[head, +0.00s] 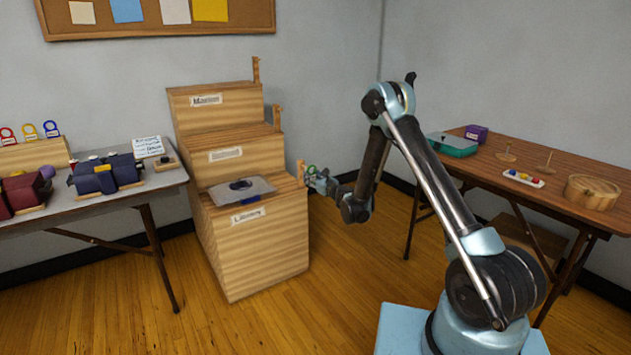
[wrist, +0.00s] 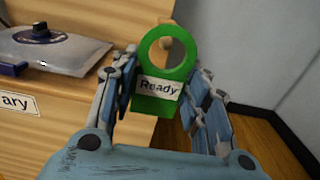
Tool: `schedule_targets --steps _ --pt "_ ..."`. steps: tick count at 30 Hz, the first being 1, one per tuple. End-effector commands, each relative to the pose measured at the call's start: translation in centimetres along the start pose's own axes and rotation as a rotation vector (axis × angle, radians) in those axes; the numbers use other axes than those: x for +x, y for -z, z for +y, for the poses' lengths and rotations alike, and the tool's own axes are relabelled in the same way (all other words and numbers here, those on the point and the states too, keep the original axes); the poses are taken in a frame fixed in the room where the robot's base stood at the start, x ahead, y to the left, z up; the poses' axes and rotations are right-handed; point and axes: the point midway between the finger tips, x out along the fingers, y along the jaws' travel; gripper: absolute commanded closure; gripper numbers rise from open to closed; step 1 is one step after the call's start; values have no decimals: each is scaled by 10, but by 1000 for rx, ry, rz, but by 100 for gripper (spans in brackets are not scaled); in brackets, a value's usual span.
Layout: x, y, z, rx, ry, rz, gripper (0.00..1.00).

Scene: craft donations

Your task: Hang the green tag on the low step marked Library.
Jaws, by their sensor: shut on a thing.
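The green tag (wrist: 182,61) has a ring at the top and a white label reading "Ready". My gripper (wrist: 162,92) is shut on its lower body, a finger on each side. In the head view, my gripper (head: 319,182) is at the right edge of the low step marked Library (head: 262,253), beside its short wooden peg (head: 300,169). In the wrist view, the peg's rounded end (wrist: 166,44) shows through the ring's hole. I cannot tell whether the ring is around the peg or only in front of it.
A flat pouch with a dark round piece (head: 241,190) lies on the low step. Higher steps marked with labels rise behind. A table with bags (head: 160,183) stands left, and a brown table (head: 545,185) with several items stands right.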

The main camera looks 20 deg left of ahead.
Motion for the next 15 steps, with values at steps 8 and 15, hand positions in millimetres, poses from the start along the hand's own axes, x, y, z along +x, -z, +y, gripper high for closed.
schedule_targets --steps 8,15 --pt "14 2 0 0 0 0 70" --pt "25 2 0 0 0 0 70"
